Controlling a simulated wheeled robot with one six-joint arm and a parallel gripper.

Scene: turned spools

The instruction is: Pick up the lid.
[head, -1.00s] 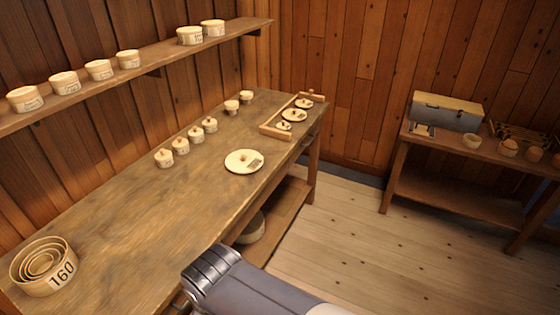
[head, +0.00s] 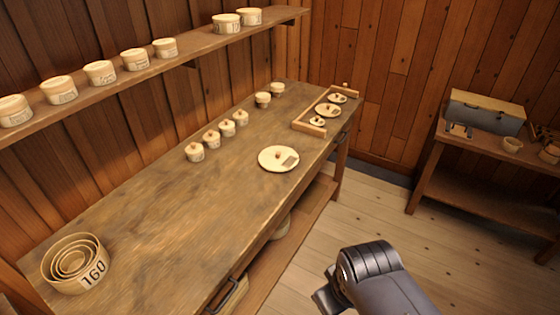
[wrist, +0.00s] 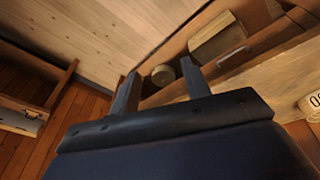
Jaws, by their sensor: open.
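Smaller knobbed lids, such as this one (head: 327,110), lie in a wooden tray (head: 300,126) farther back. In the head view my fingertips are mostly hidden behind my arm.
Nested round boxes (head: 75,262) marked 160 stand at the bench's near left. Several small lidded pots (head: 212,138) line the back, and two cups (head: 263,99) stand beyond. A wall shelf (head: 190,60) holds round boxes. A side table (head: 475,190) stands right; floor between is clear.

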